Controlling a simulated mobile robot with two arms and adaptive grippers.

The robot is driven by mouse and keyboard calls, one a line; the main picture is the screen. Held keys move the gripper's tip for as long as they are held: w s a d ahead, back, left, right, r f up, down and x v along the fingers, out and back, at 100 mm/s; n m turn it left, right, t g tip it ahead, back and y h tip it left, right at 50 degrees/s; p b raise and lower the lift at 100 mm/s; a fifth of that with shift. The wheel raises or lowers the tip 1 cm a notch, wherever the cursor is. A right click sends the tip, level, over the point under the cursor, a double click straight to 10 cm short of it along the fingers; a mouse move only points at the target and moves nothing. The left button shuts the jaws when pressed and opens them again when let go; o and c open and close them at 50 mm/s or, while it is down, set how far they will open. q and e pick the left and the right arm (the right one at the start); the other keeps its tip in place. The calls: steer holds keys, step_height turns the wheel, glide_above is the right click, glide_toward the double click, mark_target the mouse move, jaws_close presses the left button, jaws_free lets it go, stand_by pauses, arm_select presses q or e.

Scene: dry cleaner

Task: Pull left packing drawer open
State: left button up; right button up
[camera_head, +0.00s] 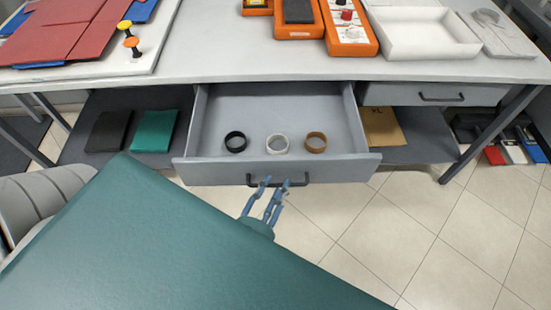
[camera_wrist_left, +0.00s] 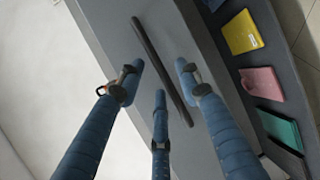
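The left packing drawer (camera_head: 195,170) is a grey drawer under the white table, standing open in the head view. Its dark bar handle (camera_head: 293,179) is on its front; the handle (camera_wrist_left: 160,70) also shows in the left wrist view. Inside the drawer lie a black ring-shaped roll (camera_head: 235,141), a white one (camera_head: 277,144) and a brown one (camera_head: 316,142). My left gripper (camera_head: 273,182) is at the handle. Its blue fingers are spread to both sides of the bar, with visible gaps; I cannot tell whether any finger touches it. My right gripper is not in view.
A closed drawer (camera_head: 400,92) is to the right. Dark and green folded items lie on the shelf at left; a brown envelope (camera_head: 381,127) lies at right. Orange devices and a white tray (camera_head: 425,47) are on the tabletop. Tiled floor is clear at lower right.

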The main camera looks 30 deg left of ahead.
arm_select(q)
steer(key=v, duration=1.1)
steer(key=shift+s, duration=0.2)
